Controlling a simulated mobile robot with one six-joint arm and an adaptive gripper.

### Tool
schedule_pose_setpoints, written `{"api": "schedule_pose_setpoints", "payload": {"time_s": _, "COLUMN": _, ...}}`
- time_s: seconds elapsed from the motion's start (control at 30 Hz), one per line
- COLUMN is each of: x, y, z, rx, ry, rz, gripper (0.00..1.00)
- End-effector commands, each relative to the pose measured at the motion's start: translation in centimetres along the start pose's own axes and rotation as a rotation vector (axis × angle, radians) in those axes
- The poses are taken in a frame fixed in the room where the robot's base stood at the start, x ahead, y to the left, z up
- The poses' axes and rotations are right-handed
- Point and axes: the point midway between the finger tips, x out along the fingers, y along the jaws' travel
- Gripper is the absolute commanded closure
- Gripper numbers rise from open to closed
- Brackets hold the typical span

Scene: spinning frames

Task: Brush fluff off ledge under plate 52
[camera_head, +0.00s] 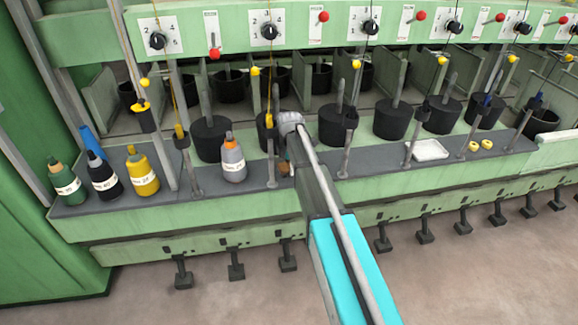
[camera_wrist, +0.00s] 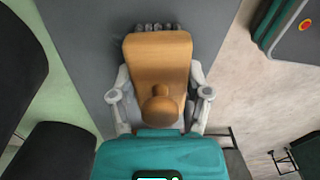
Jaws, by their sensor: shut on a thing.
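My gripper (camera_wrist: 160,92) is shut on a wooden brush (camera_wrist: 158,58), one finger on each side. Dark bristle tufts show past the brush's far edge. In the head view my gripper (camera_head: 286,155) points down over the dark grey ledge (camera_head: 315,178), and a small brown part of the brush (camera_head: 284,169) shows near the front edge. The ledge also shows under the brush in the wrist view (camera_wrist: 85,40); I cannot tell whether the bristles touch it. I see no fluff clearly. The plates' numbers are too small to read, so I cannot pick out plate 52.
An orange-topped grey bottle (camera_head: 233,160) stands left of my gripper, with a yellow bottle (camera_head: 142,172) and others farther left. Black cans (camera_head: 337,125) line the back. Thin posts (camera_head: 271,160) rise from the ledge. A white tray (camera_head: 427,150) lies to the right.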

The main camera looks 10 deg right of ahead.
Motion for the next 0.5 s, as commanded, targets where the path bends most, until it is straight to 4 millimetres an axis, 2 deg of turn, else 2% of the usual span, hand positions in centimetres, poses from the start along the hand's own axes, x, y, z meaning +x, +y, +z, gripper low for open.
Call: {"api": "schedule_pose_setpoints", "payload": {"time_s": 0.5, "x": 0.2, "y": -3.2, "z": -0.5, "rx": 0.0, "ry": 0.0, "rz": 0.0, "gripper": 0.82}}
